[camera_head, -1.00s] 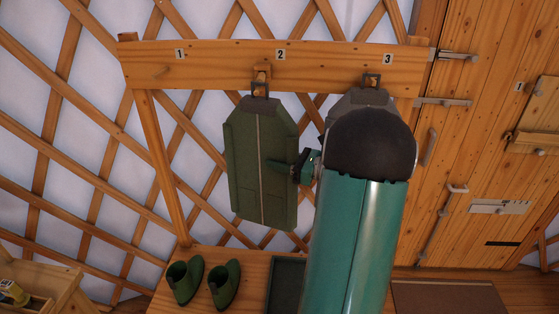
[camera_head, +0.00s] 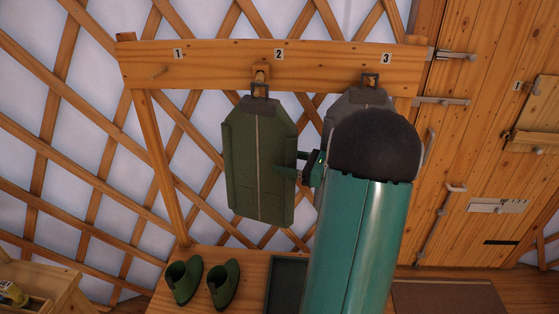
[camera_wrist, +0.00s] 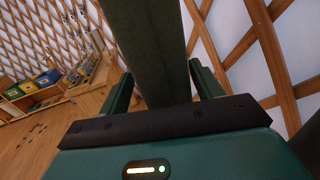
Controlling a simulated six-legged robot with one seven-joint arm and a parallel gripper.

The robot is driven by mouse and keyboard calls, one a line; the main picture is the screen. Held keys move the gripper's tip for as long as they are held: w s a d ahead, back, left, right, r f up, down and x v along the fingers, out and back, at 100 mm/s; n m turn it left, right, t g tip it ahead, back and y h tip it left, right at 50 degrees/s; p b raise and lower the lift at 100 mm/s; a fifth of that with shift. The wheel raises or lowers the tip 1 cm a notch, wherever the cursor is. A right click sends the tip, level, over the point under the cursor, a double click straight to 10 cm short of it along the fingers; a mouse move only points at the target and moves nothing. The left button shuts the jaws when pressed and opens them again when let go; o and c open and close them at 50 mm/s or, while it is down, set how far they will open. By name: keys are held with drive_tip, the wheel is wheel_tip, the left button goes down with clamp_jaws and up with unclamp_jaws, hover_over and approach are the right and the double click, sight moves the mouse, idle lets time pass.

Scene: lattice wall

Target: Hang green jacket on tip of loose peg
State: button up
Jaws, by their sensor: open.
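The green jacket (camera_head: 258,160) hangs upright from a dark loop at its top on the peg (camera_head: 261,73) under label 2. My gripper (camera_head: 290,164) is open at the jacket's right edge, about mid-height. In the wrist view the jacket (camera_wrist: 150,45) runs between the two spread green fingers, with the gripper (camera_wrist: 162,88) around its edge. Whether a finger touches it I cannot tell. A bare peg (camera_head: 160,72) sticks out under label 1, slanted. Which peg is loose I cannot tell.
A grey jacket (camera_head: 352,103) hangs under label 3, partly hidden by my arm. Green boots (camera_head: 183,281) stand on the bench below, beside a dark tray (camera_head: 287,285). A lattice wall lies behind, and a wooden door (camera_head: 480,170) is at right. Space under label 1 is free.

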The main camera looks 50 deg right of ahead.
drive_tip(key=v, duration=1.1)
